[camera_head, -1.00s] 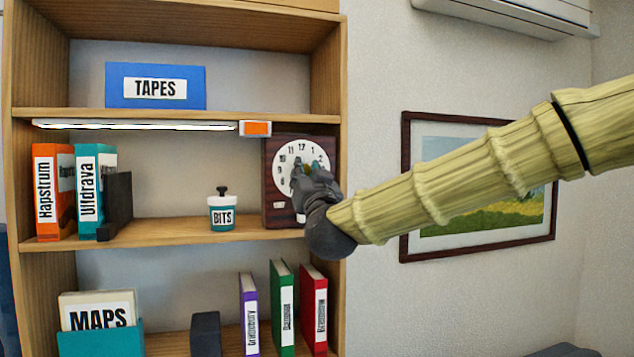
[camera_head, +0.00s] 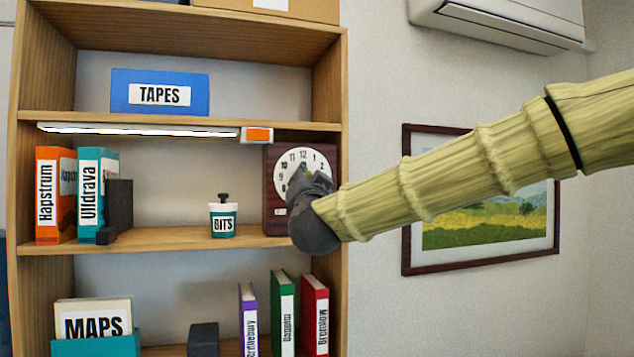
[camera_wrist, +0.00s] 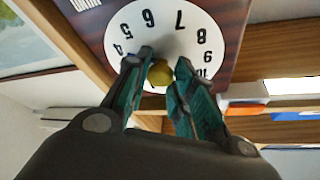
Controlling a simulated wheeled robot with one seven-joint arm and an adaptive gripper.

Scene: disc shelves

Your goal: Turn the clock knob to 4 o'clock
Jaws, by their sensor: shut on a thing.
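The clock (camera_head: 272,158) is a dark brown wooden box with a white dial, standing at the right end of the middle shelf. In the head view my gripper (camera_head: 301,176) covers the lower right of the dial. In the wrist view the dial (camera_wrist: 184,19) appears upside down, with 4 to 10 readable. The yellow knob (camera_wrist: 160,74) is at the dial's centre between my gripper's teal fingers (camera_wrist: 163,64), which are shut on it. I cannot tell which hour the knob points to.
A light strip (camera_head: 140,130) and an orange-and-white box (camera_head: 257,134) sit under the shelf above. Binders (camera_head: 98,195) stand at the left. The shelf's right side panel (camera_head: 343,120) is close to my wrist.

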